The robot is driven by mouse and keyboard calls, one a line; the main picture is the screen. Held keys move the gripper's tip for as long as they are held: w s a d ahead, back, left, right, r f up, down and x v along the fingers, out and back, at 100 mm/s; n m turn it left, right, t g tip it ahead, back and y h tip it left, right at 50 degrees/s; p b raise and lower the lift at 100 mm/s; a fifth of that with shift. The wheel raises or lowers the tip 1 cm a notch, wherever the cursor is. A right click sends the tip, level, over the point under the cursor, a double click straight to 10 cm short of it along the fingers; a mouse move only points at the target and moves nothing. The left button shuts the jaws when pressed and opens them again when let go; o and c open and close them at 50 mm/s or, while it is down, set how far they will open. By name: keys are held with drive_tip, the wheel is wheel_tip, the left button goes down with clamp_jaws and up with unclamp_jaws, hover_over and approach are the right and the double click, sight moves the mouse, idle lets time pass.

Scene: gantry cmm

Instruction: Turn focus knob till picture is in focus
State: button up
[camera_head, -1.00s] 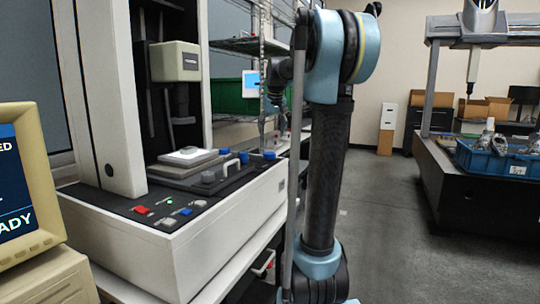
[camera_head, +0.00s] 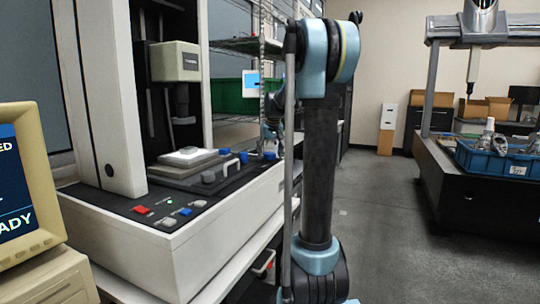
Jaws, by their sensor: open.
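A white measuring machine (camera_head: 205,240) stands at the left with a dark control deck. Another blue knob (camera_head: 270,155) is at the deck's right end. My gripper (camera_head: 273,140) is small and partly hidden behind my arm, just above and beside that right-end knob. It is open and holds nothing that I can see; contact with the knob cannot be made out. No focus picture is clearly readable.
A beige monitor (camera_head: 20,190) stands at the left edge. A lens head (camera_head: 175,62) hangs over the stage (camera_head: 188,157). A small lit screen (camera_head: 250,80) is behind, by a green bin (camera_head: 228,97). Open floor (camera_head: 390,230) lies to the right, before a dark table with a blue crate (camera_head: 495,160).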

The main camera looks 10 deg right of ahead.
drive_tip(key=shift+c, duration=0.6)
drive_tip(key=c, duration=0.9)
drive_tip(key=shift+d, duration=0.1)
drive_tip(key=shift+c, duration=0.2)
drive_tip(key=shift+n, duration=0.4)
drive_tip(key=shift+n+g+y, duration=0.4)
drive_tip(key=shift+n+y, duration=0.6)
drive_tip(key=shift+n, duration=1.5)
drive_tip(key=o, duration=1.1)
drive_tip(key=shift+c, duration=0.2)
